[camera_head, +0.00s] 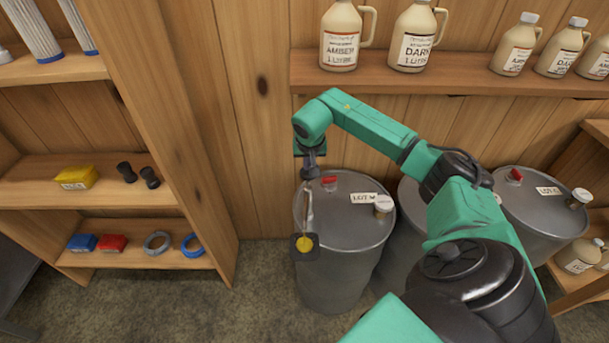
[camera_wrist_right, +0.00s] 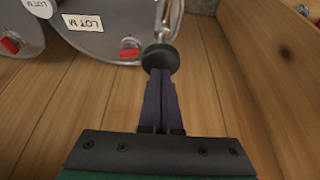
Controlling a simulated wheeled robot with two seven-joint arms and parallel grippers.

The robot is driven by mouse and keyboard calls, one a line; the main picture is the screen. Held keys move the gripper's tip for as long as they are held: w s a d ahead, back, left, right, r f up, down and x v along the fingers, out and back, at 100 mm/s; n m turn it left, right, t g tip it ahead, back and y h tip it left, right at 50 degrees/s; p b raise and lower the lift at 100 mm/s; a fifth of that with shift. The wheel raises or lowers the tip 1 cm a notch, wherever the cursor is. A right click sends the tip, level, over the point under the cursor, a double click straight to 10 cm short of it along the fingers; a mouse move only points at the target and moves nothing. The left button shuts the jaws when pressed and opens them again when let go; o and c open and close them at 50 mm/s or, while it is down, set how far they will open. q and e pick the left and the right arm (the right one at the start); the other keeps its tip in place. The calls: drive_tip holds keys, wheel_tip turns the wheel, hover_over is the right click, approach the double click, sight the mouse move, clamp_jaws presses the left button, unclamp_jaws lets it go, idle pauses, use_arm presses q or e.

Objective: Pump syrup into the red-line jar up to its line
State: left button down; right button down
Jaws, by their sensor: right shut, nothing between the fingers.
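My right gripper (camera_head: 311,163) is over the back left part of the nearest grey drum (camera_head: 332,285). In the right wrist view its fingers (camera_wrist_right: 160,92) are shut together, with nothing between them. Their tips are at a round black knob (camera_wrist_right: 160,58); whether they touch it I cannot tell. A thin metal rod (camera_head: 309,205) runs from below the gripper toward a dark square piece with a yellow disc (camera_head: 304,244) at the drum's left front. I see no red-line jar. My left gripper is out of view.
Two more drums (camera_head: 540,215) stand to the right, one partly behind my arm. Syrup jugs (camera_head: 341,40) line the wall shelf (camera_head: 450,75) above. Left shelves hold a yellow box (camera_head: 76,177), small boxes and rings. Open floor (camera_head: 190,300) lies at the front left.

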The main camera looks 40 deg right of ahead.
drive_tip(key=shift+f+b, duration=1.2)
drive_tip(key=shift+f, duration=0.7)
drive_tip(key=shift+r, duration=0.1)
wheel_tip(320, 180, up, 5)
drive_tip(key=p, duration=0.4)
drive_tip(key=shift+r, duration=0.15)
drive_tip(key=shift+f, duration=0.2)
